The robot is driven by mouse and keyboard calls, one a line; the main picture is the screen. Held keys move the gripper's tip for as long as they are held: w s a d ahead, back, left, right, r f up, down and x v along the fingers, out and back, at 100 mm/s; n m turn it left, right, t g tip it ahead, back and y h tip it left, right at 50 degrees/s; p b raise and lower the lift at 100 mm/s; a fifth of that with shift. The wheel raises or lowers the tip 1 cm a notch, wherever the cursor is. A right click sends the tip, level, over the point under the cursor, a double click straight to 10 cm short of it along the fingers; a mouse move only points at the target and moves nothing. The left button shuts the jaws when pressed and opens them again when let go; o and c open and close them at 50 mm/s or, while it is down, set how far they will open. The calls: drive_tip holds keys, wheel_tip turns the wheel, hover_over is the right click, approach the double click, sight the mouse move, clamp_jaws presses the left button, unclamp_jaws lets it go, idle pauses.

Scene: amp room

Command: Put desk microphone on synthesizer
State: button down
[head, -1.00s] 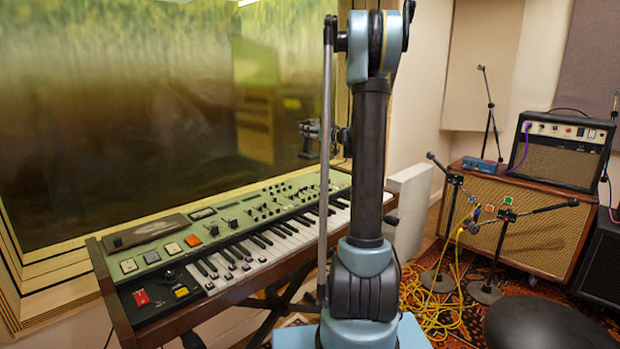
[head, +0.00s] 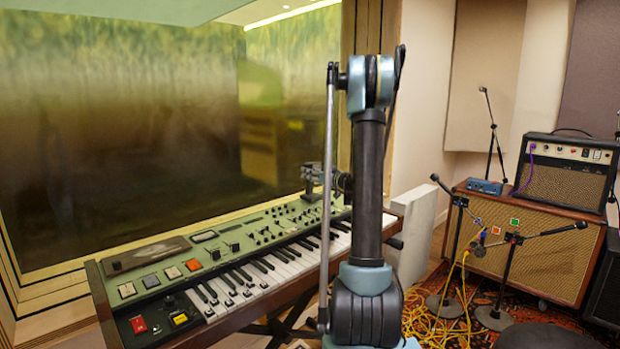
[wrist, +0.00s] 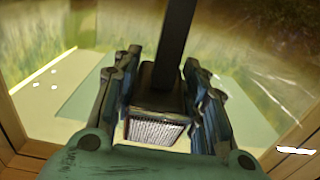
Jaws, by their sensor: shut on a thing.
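The synthesizer (head: 160,257) has a green panel, white and black keys and wooden sides. It stands below the window on the left of the head view. My gripper (head: 314,178) is small and dark there, beside the arm column and near the synthesizer's far right end. In the wrist view my gripper (wrist: 160,75) is shut on the desk microphone (wrist: 157,131), which shows a dark stem and a boxy head with a light mesh face. The microphone cannot be made out clearly in the head view. Any gap between it and the synthesizer cannot be told.
The window (head: 150,130) is close behind the synthesizer. A dark flat box (head: 146,253) lies on its panel at the left. A white panel (head: 415,222) stands right of my arm. Microphone stands, yellow cables (head: 440,318) and an amplifier (head: 565,173) are at the right.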

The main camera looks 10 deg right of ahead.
drive_tip(key=shift+f, duration=0.35)
drive_tip(key=c, duration=1)
unclamp_jaws()
drive_tip(key=shift+o, duration=0.2)
drive_tip(key=shift+s+d, duration=0.1)
drive_tip(key=shift+s, duration=0.05)
